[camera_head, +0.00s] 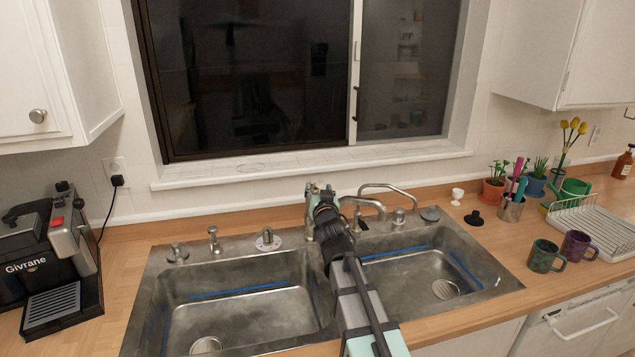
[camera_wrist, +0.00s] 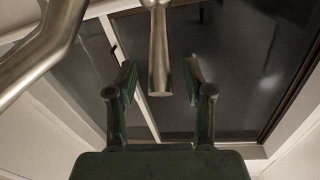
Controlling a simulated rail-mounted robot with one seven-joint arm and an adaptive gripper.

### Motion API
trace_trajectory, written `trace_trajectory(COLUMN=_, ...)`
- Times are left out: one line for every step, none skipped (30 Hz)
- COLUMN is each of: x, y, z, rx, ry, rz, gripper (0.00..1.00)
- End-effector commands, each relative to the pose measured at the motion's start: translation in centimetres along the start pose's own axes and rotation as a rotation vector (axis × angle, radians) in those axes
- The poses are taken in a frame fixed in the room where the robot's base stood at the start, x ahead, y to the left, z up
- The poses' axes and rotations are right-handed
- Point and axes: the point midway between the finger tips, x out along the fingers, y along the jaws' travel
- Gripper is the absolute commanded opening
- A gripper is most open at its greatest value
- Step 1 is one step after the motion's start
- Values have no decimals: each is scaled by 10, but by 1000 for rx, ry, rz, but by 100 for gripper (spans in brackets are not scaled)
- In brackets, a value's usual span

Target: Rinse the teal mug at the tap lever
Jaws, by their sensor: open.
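The teal mug (camera_head: 545,256) stands upright on the counter right of the sink, its handle to the right. My gripper (camera_head: 319,194) is at the tap behind the sink divider, far left of the mug. In the wrist view my gripper (camera_wrist: 160,82) is open, one finger on each side of a metal tap lever (camera_wrist: 160,50). The lever's lower end hangs between the fingertips; I cannot tell whether they touch it. The tap's curved spout (camera_wrist: 40,45) passes at the left. In the head view my arm hides part of the tap base.
A purple mug (camera_head: 577,245) stands close beside the teal mug, with a white dish rack (camera_head: 600,228) behind. The double sink has an empty left basin (camera_head: 250,310) and right basin (camera_head: 415,275). A second, thin tap (camera_head: 390,187) stands right of my gripper. A coffee machine (camera_head: 50,255) is far left.

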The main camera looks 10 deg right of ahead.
Motion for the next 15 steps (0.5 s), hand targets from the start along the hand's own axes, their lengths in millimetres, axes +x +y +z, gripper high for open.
trace_trajectory(x=12, y=0, z=-2, rx=-1, ry=0, rz=0, gripper=52)
trace_trajectory(x=16, y=0, z=-2, rx=-1, ry=0, rz=0, gripper=52)
trace_trajectory(x=20, y=0, z=-2, rx=0, ry=0, rz=0, gripper=52)
trace_trajectory(x=23, y=0, z=-2, rx=0, ry=0, rz=0, gripper=52)
trace_trajectory(x=26, y=0, z=-2, rx=0, ry=0, rz=0, gripper=52)
trace_trajectory(x=29, y=0, z=-1, rx=0, ry=0, rz=0, gripper=52)
trace_trajectory(x=30, y=0, z=-1, rx=-1, ry=0, rz=1, gripper=52)
trace_trajectory(x=32, y=0, z=-1, rx=-1, ry=0, rz=1, gripper=52)
trace_trajectory(x=34, y=0, z=0, rx=-1, ry=-1, rz=1, gripper=52)
trace_trajectory(x=34, y=0, z=0, rx=-1, ry=0, rz=1, gripper=52)
trace_trajectory(x=35, y=0, z=0, rx=0, ry=0, rz=1, gripper=52)
trace_trajectory(x=35, y=0, z=0, rx=0, ry=0, rz=0, gripper=52)
trace_trajectory(x=35, y=0, z=0, rx=0, ry=0, rz=0, gripper=52)
trace_trajectory(x=35, y=0, z=0, rx=0, ry=0, rz=0, gripper=52)
trace_trajectory(x=35, y=0, z=0, rx=0, ry=0, rz=0, gripper=52)
